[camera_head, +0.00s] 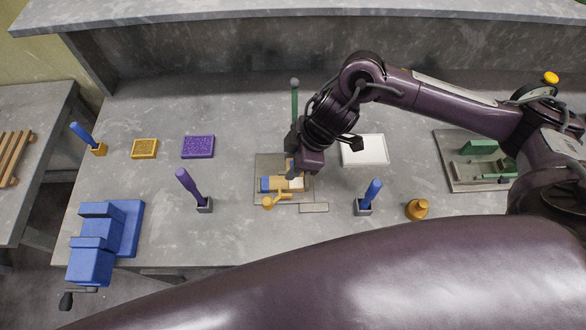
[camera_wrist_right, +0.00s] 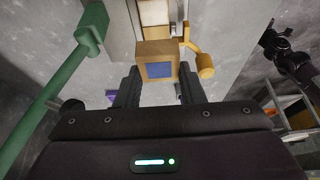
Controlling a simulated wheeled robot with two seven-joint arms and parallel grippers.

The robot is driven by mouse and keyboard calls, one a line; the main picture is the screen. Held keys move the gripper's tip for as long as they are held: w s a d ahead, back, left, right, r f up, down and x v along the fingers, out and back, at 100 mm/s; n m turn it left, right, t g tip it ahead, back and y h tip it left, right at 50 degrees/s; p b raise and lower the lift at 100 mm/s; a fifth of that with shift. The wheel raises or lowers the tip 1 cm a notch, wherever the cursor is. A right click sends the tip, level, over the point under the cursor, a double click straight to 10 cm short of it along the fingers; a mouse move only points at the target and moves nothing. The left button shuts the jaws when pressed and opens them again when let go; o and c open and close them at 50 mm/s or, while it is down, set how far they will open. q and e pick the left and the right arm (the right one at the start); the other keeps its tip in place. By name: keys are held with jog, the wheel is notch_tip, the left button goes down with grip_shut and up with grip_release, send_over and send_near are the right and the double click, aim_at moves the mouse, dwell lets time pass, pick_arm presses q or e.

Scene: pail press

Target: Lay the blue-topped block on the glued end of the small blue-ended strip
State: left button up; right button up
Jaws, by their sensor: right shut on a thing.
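The blue-topped block (camera_wrist_right: 158,68) is wooden with a blue square on the face toward the right wrist camera. My right gripper (camera_wrist_right: 159,88) is shut on it, one finger on each side. In the head view my right gripper (camera_head: 292,172) is low over the right part of the small blue-ended strip (camera_head: 266,184). The strip lies on a grey base plate (camera_head: 262,163), blue end to the left, with a pale patch toward its right end. Block and gripper partly hide that end; whether the block touches the strip I cannot tell. My left gripper is out of view.
A green lever (camera_head: 294,98) stands behind the plate and a yellow-orange knob (camera_head: 268,202) sits at its front. A white pad (camera_head: 364,150) is to the right. Upright handles in holders, a blue vise (camera_head: 100,240) and a green fixture (camera_head: 478,147) stand around. Bare table lies between them.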

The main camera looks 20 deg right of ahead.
jog(key=shift+f, duration=2.25)
jog(key=shift+f, duration=0.6)
jog(key=o, duration=1)
jog(key=shift+c, duration=0.2)
jog(key=shift+r, duration=0.35)
jog(key=v, duration=1.2)
jog(key=shift+r+b, duration=0.3)
jog(key=shift+b, duration=0.1)
jog(key=shift+s, duration=0.1)
